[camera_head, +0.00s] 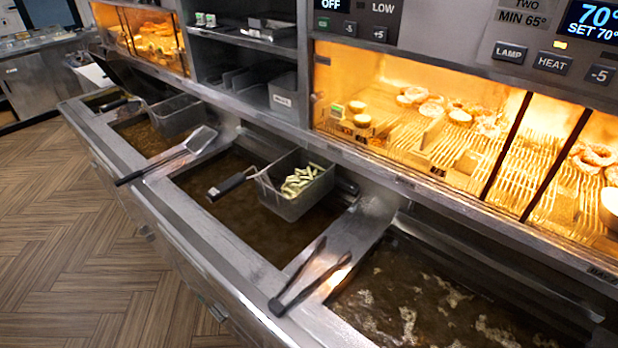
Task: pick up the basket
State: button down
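A grey fry basket (296,187) holding pale fries (300,180) hangs at the back right of the middle fryer vat (236,232). Its dark handle (232,184) points left and a little toward the front, over the dark oil. Another basket (175,116) sits in the vat farther left, and its contents cannot be made out. My gripper is not in view.
Tongs (312,278) lie on the divider between the middle and right vats. A flat-ended utensil (168,155) lies across the left divider. The right vat (440,310) holds foamy oil. A lit warming cabinet (440,120) stands behind. The wooden floor (80,240) in front is clear.

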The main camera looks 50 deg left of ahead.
aim_at(292, 183)
jog(key=u, duration=2.05)
jog(key=z, duration=0.3)
jog(key=i+j+z, duration=0.1)
jog(key=j+z, duration=1)
jog(key=j, duration=0.45)
jog(key=k+j, duration=0.1)
jog(key=j, duration=0.4)
jog(key=j+z, duration=0.15)
jog(key=j, duration=0.4)
jog(key=k+j+z, duration=0.1)
jog(key=j, duration=0.4)
jog(key=k+j, duration=0.15)
jog(key=j, duration=0.35)
jog(key=k+j+z, duration=0.15)
jog(key=j, duration=0.35)
jog(key=k+j+z, duration=0.1)
jog(key=z, duration=0.8)
jog(key=i+j+z, duration=0.05)
